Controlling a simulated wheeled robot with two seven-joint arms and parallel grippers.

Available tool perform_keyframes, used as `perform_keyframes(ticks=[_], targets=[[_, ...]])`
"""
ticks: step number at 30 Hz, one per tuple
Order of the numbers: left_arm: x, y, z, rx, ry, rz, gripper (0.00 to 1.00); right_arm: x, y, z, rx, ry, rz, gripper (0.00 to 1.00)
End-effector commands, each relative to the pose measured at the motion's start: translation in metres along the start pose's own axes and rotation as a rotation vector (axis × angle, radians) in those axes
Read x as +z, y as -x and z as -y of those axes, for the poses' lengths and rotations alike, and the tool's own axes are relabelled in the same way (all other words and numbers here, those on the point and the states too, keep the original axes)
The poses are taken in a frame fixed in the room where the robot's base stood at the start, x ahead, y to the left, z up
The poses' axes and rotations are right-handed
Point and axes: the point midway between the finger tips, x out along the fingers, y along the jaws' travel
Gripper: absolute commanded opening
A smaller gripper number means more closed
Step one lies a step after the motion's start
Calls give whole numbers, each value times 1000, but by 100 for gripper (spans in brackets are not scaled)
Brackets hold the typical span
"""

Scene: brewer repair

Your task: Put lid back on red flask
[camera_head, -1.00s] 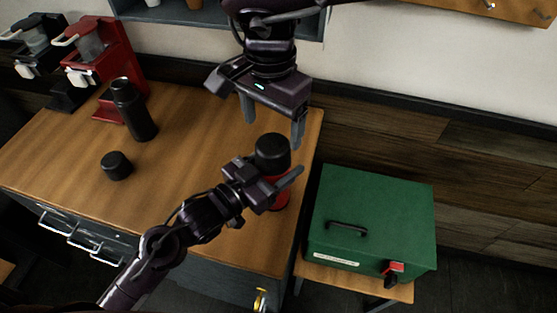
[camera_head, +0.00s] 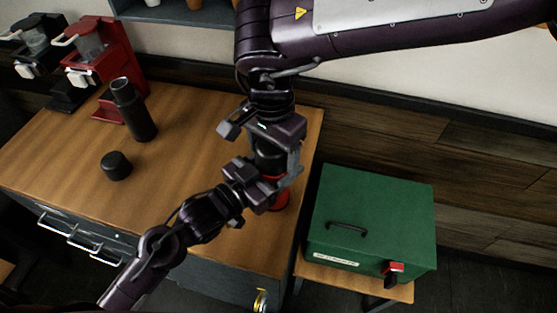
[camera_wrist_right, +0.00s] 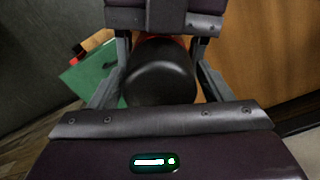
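The red flask (camera_head: 280,197) stands upright near the right edge of the table, partly hidden by my grippers. Its black lid (camera_head: 268,158) sits on top; whether it is fastened I cannot tell. My left gripper (camera_head: 284,182) reaches in from the left and appears shut on the flask's body below the lid. One of its fingers crosses in front; the other is hidden. My right gripper (camera_head: 273,149) points down over the lid. In the right wrist view, the lid (camera_wrist_right: 162,75) lies between the open right fingers (camera_wrist_right: 163,68), with a gap showing on the right side.
A black flask (camera_head: 134,110) with an open top and a loose black lid (camera_head: 116,166) stand left on the wooden table (camera_head: 190,130). Red and black brewers (camera_head: 110,55) are at the back left. A green box (camera_head: 375,205) stands on a stool right of the table.

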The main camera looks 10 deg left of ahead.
Motion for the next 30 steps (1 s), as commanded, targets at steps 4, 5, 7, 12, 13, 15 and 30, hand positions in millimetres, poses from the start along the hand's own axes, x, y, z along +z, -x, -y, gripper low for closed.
perform_keyframes(ticks=[4,5,7,12,13,15,30], targets=[[-2,0,0,0,-1,-4,0,0,0,0,0,0,0,52],[-2,0,0,0,-1,-3,0,0,0,0,0,0,0,48],[-2,0,0,0,-1,-4,0,0,0,0,0,0,0,39],[-2,0,0,0,-1,-3,0,0,0,0,-1,-58,2,35],[-2,0,0,0,-1,-3,0,1,0,0,-1,-98,2,35],[-1,0,0,0,-1,-3,0,1,0,0,-1,-227,5,35],[-1,0,-1,2,-1,-3,0,1,0,1,-1,-870,1,35]])
